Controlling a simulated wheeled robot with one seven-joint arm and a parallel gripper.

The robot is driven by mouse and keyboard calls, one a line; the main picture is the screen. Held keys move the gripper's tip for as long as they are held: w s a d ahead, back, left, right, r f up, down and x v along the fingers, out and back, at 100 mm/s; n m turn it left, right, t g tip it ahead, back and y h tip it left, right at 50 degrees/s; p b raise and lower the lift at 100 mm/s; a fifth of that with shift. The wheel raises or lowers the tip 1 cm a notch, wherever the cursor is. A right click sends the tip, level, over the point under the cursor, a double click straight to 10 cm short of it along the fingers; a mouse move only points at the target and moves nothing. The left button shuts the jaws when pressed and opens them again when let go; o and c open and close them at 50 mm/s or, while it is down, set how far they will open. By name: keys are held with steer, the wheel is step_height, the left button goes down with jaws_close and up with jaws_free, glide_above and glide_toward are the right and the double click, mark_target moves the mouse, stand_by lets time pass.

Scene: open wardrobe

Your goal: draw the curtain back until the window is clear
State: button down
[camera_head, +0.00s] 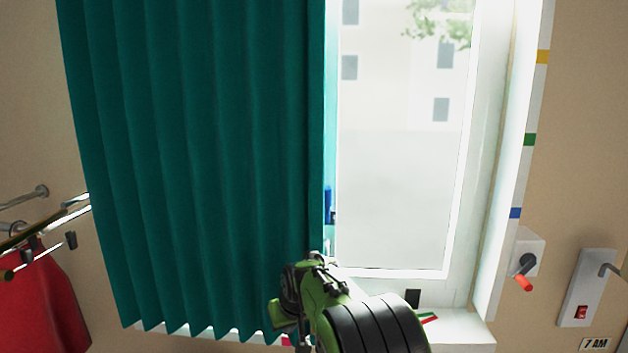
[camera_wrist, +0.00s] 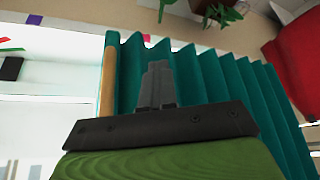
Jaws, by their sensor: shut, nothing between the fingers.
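A teal pleated curtain (camera_head: 200,170) hangs over the left part of the window. Its right edge runs down the middle of the head view. The window (camera_head: 405,160) is uncovered to the right of that edge, with a pale building outside. My green and black gripper (camera_head: 322,262) is at the lower end of the curtain's right edge. In the wrist view, my gripper (camera_wrist: 158,68) has its fingers together in front of the curtain (camera_wrist: 235,85), just beside a tan strip (camera_wrist: 108,80) along its edge. The fingers are shut with nothing between them. I cannot tell whether they touch the cloth.
Metal rails (camera_head: 45,235) and a red garment (camera_head: 40,305) are at the left. A white sill (camera_head: 460,328) holds small dark and coloured items. A blue object (camera_head: 329,205) shows beside the curtain edge. A wall switch plate (camera_head: 588,288) is at the right.

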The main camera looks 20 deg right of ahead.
steer(key=w+d+p, duration=0.1)
steer(key=w+p, duration=0.4)
steer(key=w, duration=0.3)
steer(key=shift+f+p, duration=0.3)
steer(key=shift+f, duration=0.05)
steer(key=shift+d+f, duration=0.1)
steer(key=shift+s, duration=0.1)
stand_by(0.3)
steer(key=c, duration=0.8)
jaws_free()
steer(key=shift+o, duration=0.2)
